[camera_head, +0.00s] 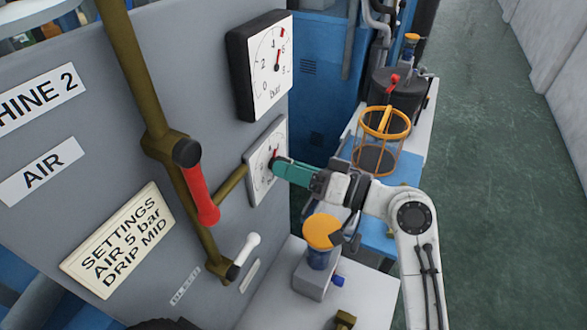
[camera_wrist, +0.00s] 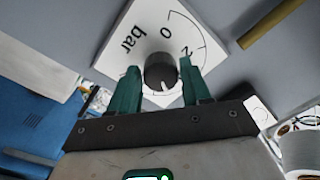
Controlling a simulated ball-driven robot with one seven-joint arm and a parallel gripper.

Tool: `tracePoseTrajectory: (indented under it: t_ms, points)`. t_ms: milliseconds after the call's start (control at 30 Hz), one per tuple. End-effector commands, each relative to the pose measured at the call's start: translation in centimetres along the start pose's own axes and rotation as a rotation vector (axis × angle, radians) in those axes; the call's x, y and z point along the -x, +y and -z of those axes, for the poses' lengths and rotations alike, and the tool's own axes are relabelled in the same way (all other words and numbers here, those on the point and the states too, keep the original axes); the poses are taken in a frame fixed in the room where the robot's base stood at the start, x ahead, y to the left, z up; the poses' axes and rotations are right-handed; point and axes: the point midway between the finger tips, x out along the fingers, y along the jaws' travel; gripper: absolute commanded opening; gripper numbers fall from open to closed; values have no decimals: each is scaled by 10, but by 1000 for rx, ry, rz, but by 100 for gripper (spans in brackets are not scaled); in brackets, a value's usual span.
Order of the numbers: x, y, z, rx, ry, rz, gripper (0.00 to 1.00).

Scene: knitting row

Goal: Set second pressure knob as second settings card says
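The cream settings card (camera_head: 122,240) on the MACHINE 2 panel reads "SETTINGS AIR 5 bar DRIP MID". The pressure knob (camera_wrist: 160,71) is a dark cylinder with a white mark, on a white square plate (camera_wrist: 135,30) lettered "0", "2" and "bar". In the head view the plate (camera_head: 257,187) is partly covered by my gripper. My gripper (camera_head: 275,166) has teal fingers, one on each side of the knob in the wrist view (camera_wrist: 160,75). Narrow gaps seem to show beside the knob; contact is unclear. The knob's exact setting is not readable.
A black-framed bar gauge (camera_head: 265,68) above has its needle pointing up, roughly between 4 and 6. An olive pipe with a red handle (camera_head: 201,190) and a white-handled lever (camera_head: 246,250) stand left of my gripper. An orange-topped fitting (camera_head: 322,231) sits below. The aisle floor right is clear.

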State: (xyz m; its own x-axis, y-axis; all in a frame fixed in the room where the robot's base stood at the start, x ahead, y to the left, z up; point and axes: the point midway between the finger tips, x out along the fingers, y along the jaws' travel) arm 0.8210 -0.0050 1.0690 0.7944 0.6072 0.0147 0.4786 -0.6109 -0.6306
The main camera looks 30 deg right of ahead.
Motion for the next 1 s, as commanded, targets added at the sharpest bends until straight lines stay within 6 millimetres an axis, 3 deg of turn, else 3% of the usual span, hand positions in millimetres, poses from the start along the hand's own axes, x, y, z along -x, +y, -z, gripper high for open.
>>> tracePoseTrajectory:
  t_ms: [167, 467, 567, 1000]
  points:
    - [0, 0, 0, 1, 0, 0, 65]
    - [3, 1, 0, 1, 0, -1, 65]
    - [14, 2, -1, 0, 2, -2, 65]
    - [92, 2, -1, 1, 2, -3, 65]
